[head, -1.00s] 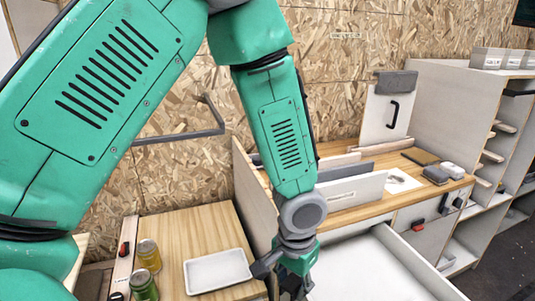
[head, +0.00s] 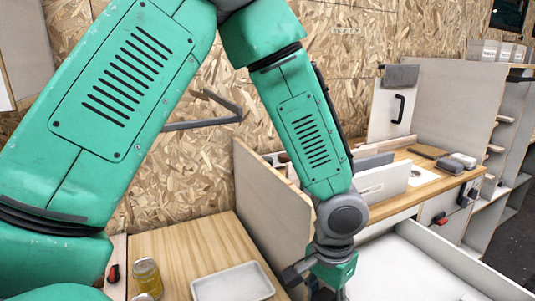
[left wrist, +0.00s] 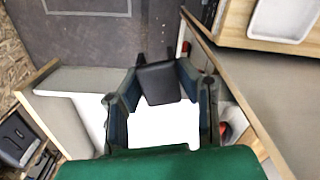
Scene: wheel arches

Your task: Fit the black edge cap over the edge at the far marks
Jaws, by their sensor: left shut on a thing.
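My left gripper (head: 330,286) hangs at the end of the green arm, low in the head view, beside the grey upright panel (head: 275,215) and left of the open white drawer (head: 400,265). Its fingertips are cut off by the bottom of that view. In the left wrist view the gripper (left wrist: 160,108) has its two fingers on either side of a black piece (left wrist: 160,82), which looks like the edge cap, and is shut on it. A long panel edge (left wrist: 240,85) runs to the right of the fingers, apart from the black piece. I cannot make out any marks. My right gripper is not in view.
A white tray (head: 234,288) and a yellowish jar (head: 147,277) stand on the wooden top (head: 190,245) at left. A wooden bench (head: 425,190) with dark blocks is behind the drawer. A metal bracket (head: 205,123) sticks out from the chipboard wall.

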